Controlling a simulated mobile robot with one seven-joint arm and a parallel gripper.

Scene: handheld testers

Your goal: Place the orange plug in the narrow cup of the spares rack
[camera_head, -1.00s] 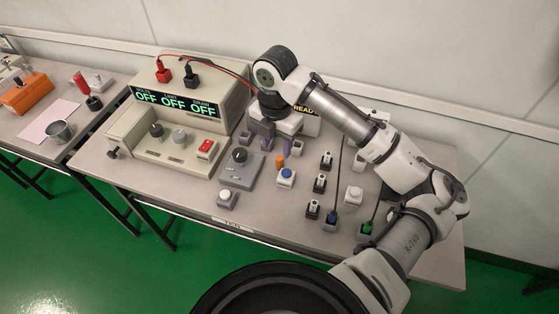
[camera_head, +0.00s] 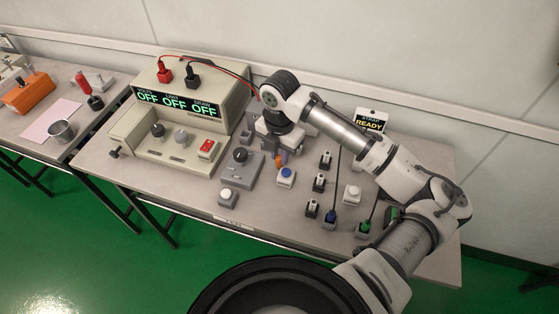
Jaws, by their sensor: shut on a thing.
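My gripper (camera_head: 276,151) points down over the middle of the bench, behind the blue-topped button box. It is shut on the orange plug (camera_head: 281,160), a small orange piece partly covered by the fingers. I cannot tell whether the plug still touches what is below it. Small grey holders (camera_head: 245,139) stand around the gripper, partly hidden by it and the arm. I cannot make out which of them is the narrow cup of the spares rack.
The beige power unit (camera_head: 186,118) stands left, with red and black leads on top. A grey knob box (camera_head: 238,168), the blue button box (camera_head: 286,177), a white button box (camera_head: 228,197) and black switches (camera_head: 319,183) stand close by. A READY sign (camera_head: 371,120) stands behind my arm.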

